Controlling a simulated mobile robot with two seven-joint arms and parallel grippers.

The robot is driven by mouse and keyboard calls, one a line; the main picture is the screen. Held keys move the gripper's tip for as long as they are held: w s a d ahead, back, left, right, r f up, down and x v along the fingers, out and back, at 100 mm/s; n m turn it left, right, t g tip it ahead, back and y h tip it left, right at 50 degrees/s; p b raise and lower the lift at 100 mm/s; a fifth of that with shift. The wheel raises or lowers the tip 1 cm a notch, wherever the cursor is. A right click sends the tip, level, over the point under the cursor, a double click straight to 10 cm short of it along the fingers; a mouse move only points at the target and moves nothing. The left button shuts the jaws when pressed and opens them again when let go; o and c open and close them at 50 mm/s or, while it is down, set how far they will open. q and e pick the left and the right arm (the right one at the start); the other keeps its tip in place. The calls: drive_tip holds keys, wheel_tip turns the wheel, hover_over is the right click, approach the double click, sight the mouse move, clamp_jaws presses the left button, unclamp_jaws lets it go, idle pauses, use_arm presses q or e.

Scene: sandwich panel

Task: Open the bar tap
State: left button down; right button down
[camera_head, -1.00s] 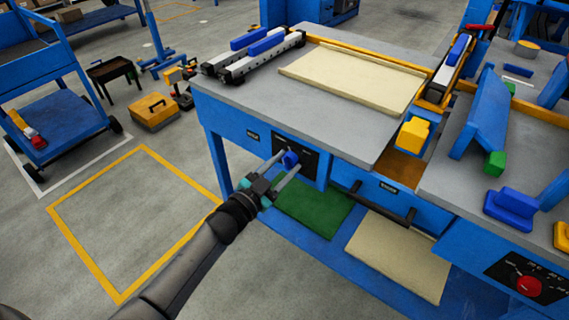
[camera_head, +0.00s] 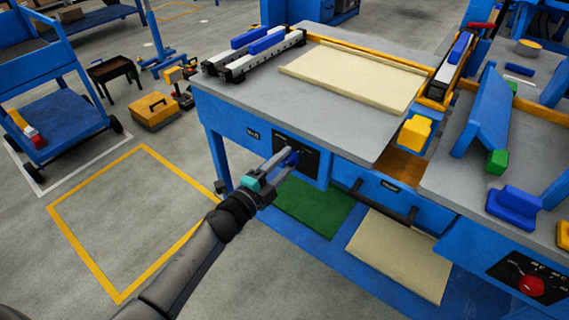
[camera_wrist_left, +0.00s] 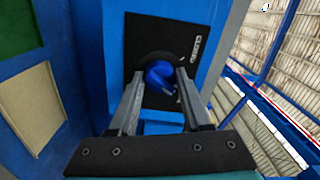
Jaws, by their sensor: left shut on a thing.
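The bar tap shows as a blue knob (camera_head: 293,157) on a black panel on the front of the left workbench. In the left wrist view the same knob (camera_wrist_left: 160,77) sits on a dark round base, with small white lettering on the panel above it. My left gripper (camera_head: 288,159) reaches it from the front and is shut on the knob, one finger on each side. In the left wrist view the left gripper (camera_wrist_left: 158,84) is turned relative to the panel. The fingers partly hide the knob in the head view. My right gripper is not in view.
A drawer with a dark handle (camera_head: 383,204) is right of the tap panel. A red knob (camera_head: 530,286) on another black panel is at the lower right. Green and beige sheets lie on the low shelf. The yellow-outlined floor area (camera_head: 136,222) is clear.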

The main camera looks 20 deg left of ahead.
use_arm(q)
drive_tip(key=shift+m, duration=1.1)
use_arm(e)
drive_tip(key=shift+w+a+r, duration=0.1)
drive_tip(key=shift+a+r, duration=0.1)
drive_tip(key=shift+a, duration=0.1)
use_arm(q)
drive_tip(key=shift+m, duration=0.4)
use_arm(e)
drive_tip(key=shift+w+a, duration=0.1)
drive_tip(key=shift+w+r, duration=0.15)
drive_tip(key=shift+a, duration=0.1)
use_arm(q)
drive_tip(key=shift+c, duration=1.8)
unclamp_jaws()
drive_tip(key=shift+s+a, duration=0.1)
drive_tip(key=shift+s, duration=0.15)
drive_tip(key=p+v, duration=0.2)
drive_tip(key=v, duration=1.2)
drive_tip(key=shift+s+a, duration=0.15)
drive_tip(key=shift+s, duration=0.2)
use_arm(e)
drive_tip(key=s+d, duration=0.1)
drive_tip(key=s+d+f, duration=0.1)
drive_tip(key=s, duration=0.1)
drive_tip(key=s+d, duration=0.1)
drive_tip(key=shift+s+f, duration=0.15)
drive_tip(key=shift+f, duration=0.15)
